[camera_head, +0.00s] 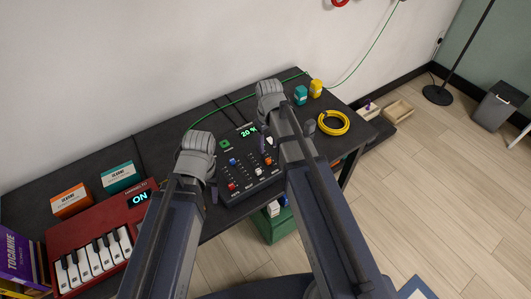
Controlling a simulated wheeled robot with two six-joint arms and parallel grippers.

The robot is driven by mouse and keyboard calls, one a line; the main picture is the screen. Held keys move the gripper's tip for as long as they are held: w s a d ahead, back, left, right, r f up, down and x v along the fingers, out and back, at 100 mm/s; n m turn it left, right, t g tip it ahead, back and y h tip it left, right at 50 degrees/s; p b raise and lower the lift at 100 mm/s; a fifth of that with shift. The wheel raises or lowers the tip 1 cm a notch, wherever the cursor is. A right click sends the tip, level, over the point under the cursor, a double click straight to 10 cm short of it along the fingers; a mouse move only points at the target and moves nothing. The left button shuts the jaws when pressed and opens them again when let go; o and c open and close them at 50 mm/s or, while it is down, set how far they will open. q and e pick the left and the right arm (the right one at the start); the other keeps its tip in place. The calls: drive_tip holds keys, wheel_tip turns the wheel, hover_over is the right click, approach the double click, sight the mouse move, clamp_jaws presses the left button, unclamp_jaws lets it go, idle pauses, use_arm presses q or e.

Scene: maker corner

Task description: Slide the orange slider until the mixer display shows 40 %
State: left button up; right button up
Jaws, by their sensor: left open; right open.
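The dark mixer (226,172) lies on the black table, partly hidden by my arms. Its display (248,131) reads 20 % in green. An orange cap, which looks like the orange slider (269,161), shows on the right part of the panel, close to my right arm. My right gripper (266,149) is open, small in the picture, over the panel near the orange cap; I cannot tell whether it touches it. My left gripper (213,192) is open beside the mixer's left edge, mostly hidden behind its own arm.
A red keyboard (92,250) with an ON display stands at the left, with orange (70,200) and teal (118,177) boxes behind it. A yellow cable coil (333,123) and teal and yellow small containers (316,87) are at the right. Blue, red and white caps share the panel.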

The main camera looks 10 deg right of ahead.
sight(268, 159)
use_arm(q)
drive_tip(key=shift+f+b, duration=3.75)
drive_tip(key=shift+f, duration=0.15)
use_arm(e)
drive_tip(key=shift+f, duration=3.95)
drive_tip(key=shift+r, duration=0.1)
clamp_jaws()
